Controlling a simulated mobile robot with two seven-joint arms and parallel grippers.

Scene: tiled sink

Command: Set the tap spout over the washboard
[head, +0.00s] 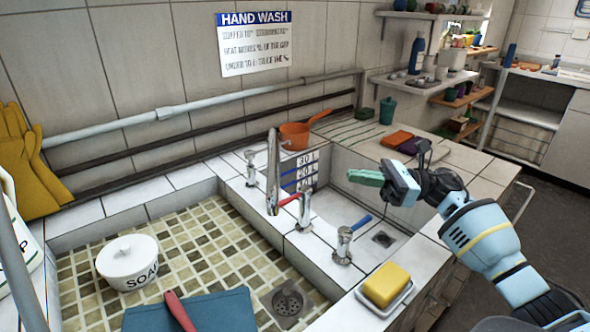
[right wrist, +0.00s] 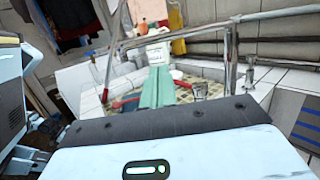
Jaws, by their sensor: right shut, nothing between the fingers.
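The chrome tap spout (head: 273,170) stands at the tiled divider between the two basins, near a red-handled tap (head: 304,213) and a blue-handled tap (head: 345,243). A chrome upright, probably the spout, shows in the right wrist view (right wrist: 231,60). My right gripper (head: 362,177) is shut and empty, its green fingers pressed together above the right basin. It is to the right of the spout and apart from it. The closed fingers also show in the right wrist view (right wrist: 156,88). I cannot surely identify the washboard; a blue-teal panel (head: 225,312) lies in the left basin. My left gripper is out of view.
A white soap bowl (head: 128,262) sits in the mosaic left basin. A yellow sponge (head: 386,285) lies on a dish at the front edge. An orange pan (head: 295,136) and folded cloths (head: 397,139) lie behind. The right basin is mostly clear.

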